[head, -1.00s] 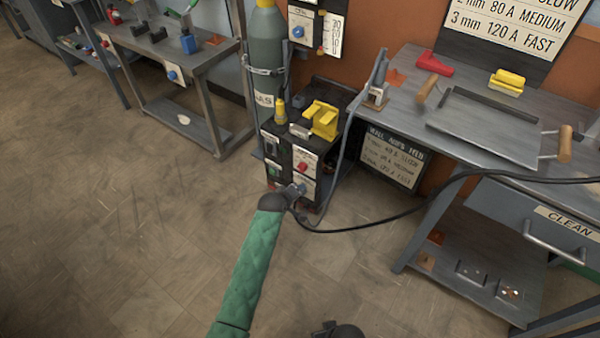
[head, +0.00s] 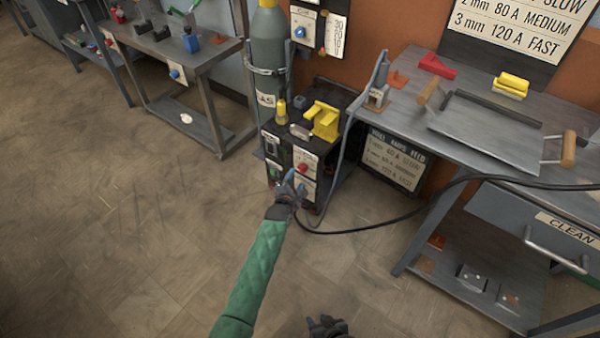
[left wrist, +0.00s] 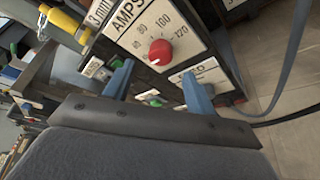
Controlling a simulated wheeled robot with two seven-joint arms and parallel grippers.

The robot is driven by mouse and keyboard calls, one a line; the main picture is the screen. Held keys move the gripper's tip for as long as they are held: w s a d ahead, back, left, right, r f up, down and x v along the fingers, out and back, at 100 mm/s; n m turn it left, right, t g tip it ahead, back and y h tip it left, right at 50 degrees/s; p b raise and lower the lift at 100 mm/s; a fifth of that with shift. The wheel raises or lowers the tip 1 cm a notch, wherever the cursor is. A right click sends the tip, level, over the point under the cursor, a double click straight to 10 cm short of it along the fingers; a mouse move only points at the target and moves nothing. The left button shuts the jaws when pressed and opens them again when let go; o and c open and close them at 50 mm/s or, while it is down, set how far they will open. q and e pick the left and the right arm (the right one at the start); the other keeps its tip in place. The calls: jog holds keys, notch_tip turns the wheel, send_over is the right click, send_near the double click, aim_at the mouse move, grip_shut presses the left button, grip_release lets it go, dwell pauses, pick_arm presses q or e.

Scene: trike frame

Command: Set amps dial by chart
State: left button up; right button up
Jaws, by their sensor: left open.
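The amps dial is a red knob (head: 303,168) on a white plate on the front of the dark welder box (head: 325,152). In the left wrist view the red knob (left wrist: 160,52) sits on a plate reading AMPS, with 80, 100 and 120 legible; I cannot tell its exact setting. My left gripper (head: 291,183) is open and empty, just in front of and below the dial. Its two blue fingers (left wrist: 158,72) point at the panel, apart from the knob. The wall chart (head: 515,28) reads 80 A MEDIUM and 120 A FAST; its top is cut off. My right gripper (head: 328,326) is at the bottom edge.
A grey gas cylinder (head: 268,45) stands behind the welder. A second chart board (head: 393,160) is low under the right bench (head: 440,65). A black cable (head: 400,212) crosses in front of it. A blue knob (head: 300,32) is on a wall box. The floor left is clear.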

aim_at(301, 170)
pick_arm(q)
jog(key=shift+b+x, duration=0.3)
jog(key=shift+x, duration=2.7)
jog(key=c, duration=1)
